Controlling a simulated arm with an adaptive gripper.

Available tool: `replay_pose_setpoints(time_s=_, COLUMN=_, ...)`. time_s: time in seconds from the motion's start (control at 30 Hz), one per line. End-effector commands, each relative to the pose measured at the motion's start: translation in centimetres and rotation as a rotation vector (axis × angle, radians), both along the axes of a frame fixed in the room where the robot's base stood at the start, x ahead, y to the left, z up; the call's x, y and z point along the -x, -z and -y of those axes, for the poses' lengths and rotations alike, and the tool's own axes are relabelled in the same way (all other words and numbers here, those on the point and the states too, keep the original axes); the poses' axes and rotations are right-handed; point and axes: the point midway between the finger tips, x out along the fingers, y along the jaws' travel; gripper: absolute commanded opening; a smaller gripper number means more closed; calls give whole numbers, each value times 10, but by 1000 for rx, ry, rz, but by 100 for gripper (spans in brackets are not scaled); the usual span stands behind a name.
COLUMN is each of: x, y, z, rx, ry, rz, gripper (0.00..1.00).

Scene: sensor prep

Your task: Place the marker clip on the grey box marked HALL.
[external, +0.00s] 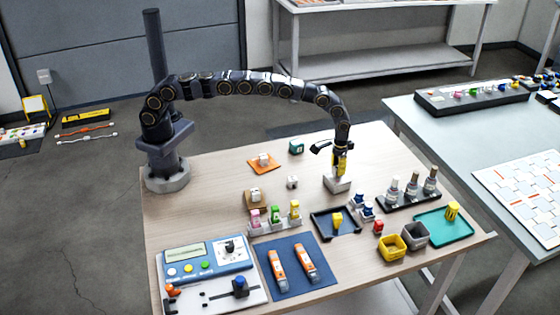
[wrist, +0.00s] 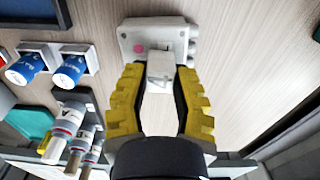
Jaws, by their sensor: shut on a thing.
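My gripper (external: 340,173) is low over a pale grey box (external: 336,186) near the middle of the table. In the wrist view its yellow fingers (wrist: 158,73) are closed around a small white piece, which I take for the marker clip (wrist: 159,69). The grey box (wrist: 137,33) lies directly behind the clip in that view and has a pink dot on its face. I cannot read any HALL lettering on it. I cannot tell whether the clip touches the box. In the external view the clip is hidden by the fingers.
A small white block (external: 292,182) and a teal block (external: 297,147) stand left of the gripper. A dark tray (external: 318,227) lies in front. Bare wood surrounds the box's back side.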

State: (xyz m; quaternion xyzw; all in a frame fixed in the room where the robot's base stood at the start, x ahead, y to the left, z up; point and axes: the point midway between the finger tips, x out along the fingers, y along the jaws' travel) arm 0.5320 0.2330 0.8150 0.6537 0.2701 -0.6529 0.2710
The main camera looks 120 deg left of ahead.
Motion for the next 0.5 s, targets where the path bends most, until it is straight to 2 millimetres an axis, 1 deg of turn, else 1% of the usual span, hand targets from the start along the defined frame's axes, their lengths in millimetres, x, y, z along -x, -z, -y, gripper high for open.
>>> replay_pose_setpoints(time_s=0.37, x=0, y=5, z=0, rx=0, ry=0, rz=0, gripper=6)
replay_pose_setpoints(time_s=0.4, x=0, y=5, z=0, rx=-1, ry=0, rz=1, gripper=42)
replay_pose_setpoints(time_s=0.43, x=0, y=5, z=0, rx=-1, ry=0, rz=1, gripper=47)
replay_pose_setpoints(time_s=0.5, x=0, y=4, z=0, rx=-1, ry=0, rz=1, gripper=47)
